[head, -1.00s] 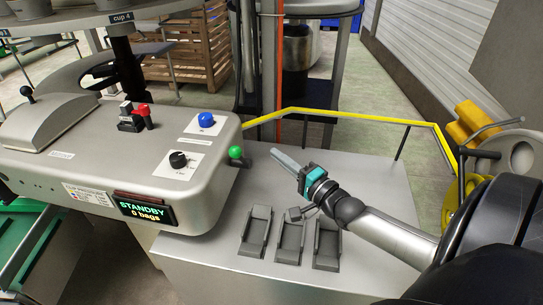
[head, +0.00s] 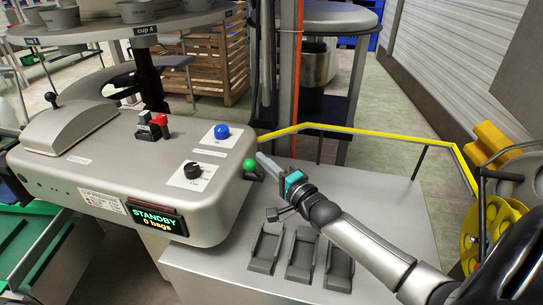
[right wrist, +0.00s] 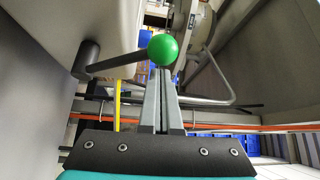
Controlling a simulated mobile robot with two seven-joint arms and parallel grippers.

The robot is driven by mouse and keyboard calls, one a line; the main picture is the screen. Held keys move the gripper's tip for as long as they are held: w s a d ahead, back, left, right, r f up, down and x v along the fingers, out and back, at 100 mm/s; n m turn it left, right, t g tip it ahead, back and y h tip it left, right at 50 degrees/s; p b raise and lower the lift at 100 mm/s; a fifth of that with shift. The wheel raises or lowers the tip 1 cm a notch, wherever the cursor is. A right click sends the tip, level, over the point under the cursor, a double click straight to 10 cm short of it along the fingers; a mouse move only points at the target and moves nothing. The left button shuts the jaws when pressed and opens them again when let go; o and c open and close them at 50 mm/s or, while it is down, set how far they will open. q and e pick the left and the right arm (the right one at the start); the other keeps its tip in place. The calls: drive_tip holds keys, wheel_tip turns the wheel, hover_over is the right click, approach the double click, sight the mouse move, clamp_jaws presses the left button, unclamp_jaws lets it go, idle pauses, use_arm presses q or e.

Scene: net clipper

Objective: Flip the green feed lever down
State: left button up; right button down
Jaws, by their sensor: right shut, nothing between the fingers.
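The green feed lever is a dark rod with a green ball knob (head: 249,165) at the right end of the grey machine (head: 120,165). In the right wrist view the rod sticks out from the machine's side and the green ball (right wrist: 163,50) sits just beyond my fingertips. My right gripper (head: 259,156) is shut and empty, with its tips right beside the knob. It also shows in the right wrist view (right wrist: 161,73), fingers together. I cannot tell whether the tips touch the ball. My left gripper is not in view.
The machine top has a blue button (head: 221,131), a black dial (head: 193,170) and a red switch (head: 159,120). The display (head: 155,217) reads STANDBY, 0 bags. Dark holders (head: 303,255) lie on the grey table below my arm. A yellow rail (head: 370,134) runs behind.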

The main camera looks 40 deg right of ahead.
drive_tip(key=shift+s+a, duration=0.1)
drive_tip(key=shift+a, duration=0.1)
drive_tip(key=shift+f, duration=0.1)
drive_tip(key=shift+s+a+f+n+t+b, duration=0.25)
drive_tip(key=shift+a+n+t+b, duration=0.05)
drive_tip(key=shift+b, duration=0.1)
